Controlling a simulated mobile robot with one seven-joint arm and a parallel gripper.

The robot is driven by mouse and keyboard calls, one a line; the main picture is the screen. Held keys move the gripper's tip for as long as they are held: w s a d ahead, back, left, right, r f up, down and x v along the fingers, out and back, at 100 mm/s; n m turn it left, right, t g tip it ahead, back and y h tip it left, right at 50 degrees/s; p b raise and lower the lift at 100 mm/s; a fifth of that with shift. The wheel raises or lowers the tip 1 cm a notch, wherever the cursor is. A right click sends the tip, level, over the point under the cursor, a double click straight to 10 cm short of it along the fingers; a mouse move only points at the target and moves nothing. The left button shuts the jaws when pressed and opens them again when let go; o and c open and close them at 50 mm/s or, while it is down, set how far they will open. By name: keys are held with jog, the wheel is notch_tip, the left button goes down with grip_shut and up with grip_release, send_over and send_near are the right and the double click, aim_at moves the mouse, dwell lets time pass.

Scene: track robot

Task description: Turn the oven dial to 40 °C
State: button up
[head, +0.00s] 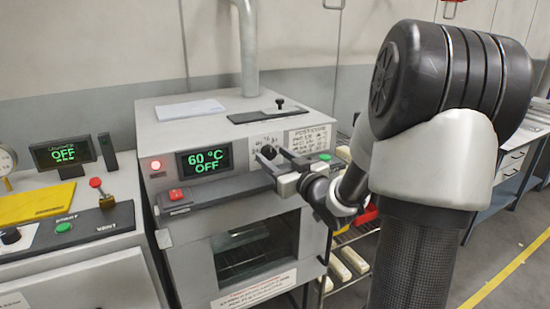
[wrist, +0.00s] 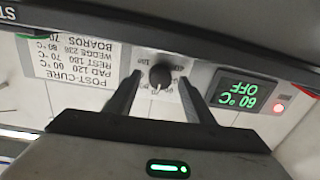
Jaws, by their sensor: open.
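The oven (head: 232,185) is a grey cabinet with a dark-glazed door. Its display (head: 204,160) reads 60 °C and OFF in green; it shows upside down in the wrist view (wrist: 245,94). The black oven dial (head: 267,152) sits on the panel right of the display. In the wrist view the dial (wrist: 162,75) appears between my fingertips, with scale marks around it. My gripper (head: 271,160) is open, one finger on each side of the dial, pointing at the panel. Gaps show beside the dial; I cannot tell how deep the fingertips reach around it.
A red lamp (head: 156,165) glows left of the display, above a red switch (head: 176,194). A green button (head: 325,157) is right of the dial. A post-cure label (wrist: 82,72) is beside it. A neighbouring machine (head: 75,265) stands at left, its display reading OFF.

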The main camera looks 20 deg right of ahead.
jog(key=c, duration=1)
jog(key=shift+c, duration=0.2)
jog(key=shift+f+n+b, duration=0.1)
jog(key=shift+n+b, duration=0.2)
jog(key=shift+b, duration=0.25)
